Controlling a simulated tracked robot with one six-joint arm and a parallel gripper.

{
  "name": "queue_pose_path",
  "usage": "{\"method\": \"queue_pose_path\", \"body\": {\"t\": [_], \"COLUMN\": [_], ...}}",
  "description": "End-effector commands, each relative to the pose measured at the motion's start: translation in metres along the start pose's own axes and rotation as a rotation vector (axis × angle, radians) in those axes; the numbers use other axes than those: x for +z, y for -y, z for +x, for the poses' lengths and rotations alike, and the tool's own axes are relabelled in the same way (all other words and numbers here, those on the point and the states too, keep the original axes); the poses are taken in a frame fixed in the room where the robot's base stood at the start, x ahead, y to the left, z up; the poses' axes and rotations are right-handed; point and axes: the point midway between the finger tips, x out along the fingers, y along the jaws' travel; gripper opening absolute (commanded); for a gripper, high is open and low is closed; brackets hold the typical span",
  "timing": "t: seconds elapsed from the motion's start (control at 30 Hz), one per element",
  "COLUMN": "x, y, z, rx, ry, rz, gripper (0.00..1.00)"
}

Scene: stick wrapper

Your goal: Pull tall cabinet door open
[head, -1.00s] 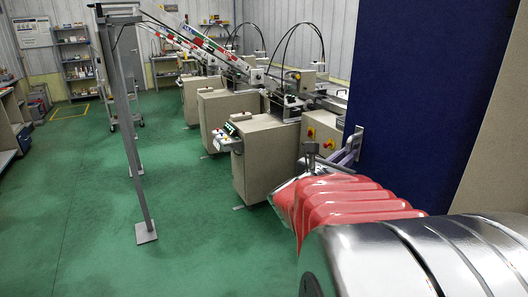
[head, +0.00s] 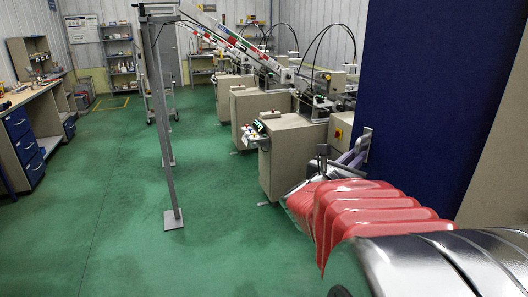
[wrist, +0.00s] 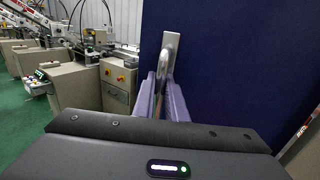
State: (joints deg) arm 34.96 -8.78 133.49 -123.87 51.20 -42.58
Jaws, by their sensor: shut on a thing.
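The tall cabinet door is a dark blue panel (head: 430,90) on the right of the head view. It also fills the right of the wrist view (wrist: 245,75). A metal handle (wrist: 171,50) stands out near the door's left edge in the wrist view. It shows small in the head view (head: 366,142), partly hidden by my gripper. My gripper (head: 354,156) is at the handle, with its fingers on either side of it, shut on it. The wrist view shows the fingers (wrist: 160,98) around the handle's lower part.
Beige machines (head: 292,155) with arms stand in a row left of the door. A grey metal post (head: 165,130) stands on the green floor (head: 110,220). A workbench (head: 40,125) with blue drawers is at the far left.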

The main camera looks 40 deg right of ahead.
Motion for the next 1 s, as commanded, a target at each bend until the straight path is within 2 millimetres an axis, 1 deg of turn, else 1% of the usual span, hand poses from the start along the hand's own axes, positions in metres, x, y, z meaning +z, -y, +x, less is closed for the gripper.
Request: {"method": "queue_pose_path", "body": {"t": [0.07,0.1,0.33,0.67,0.87,1.0], "x": [0.002,0.002,0.001,0.0,0.001,0.001], "y": [-0.003,-0.003,-0.003,-0.004,-0.004,-0.005], "z": [-0.001,-0.001,-0.001,-0.004,-0.02,-0.039], "rx": [0.006,0.007,0.007,0.007,0.009,0.011], "ry": [0.003,0.003,0.001,0.0,0.001,0.001], "rz": [0.0,0.0,0.0,0.0,0.0,0.001], "gripper": [0.0,0.14,0.3,0.3,0.3,0.3]}}
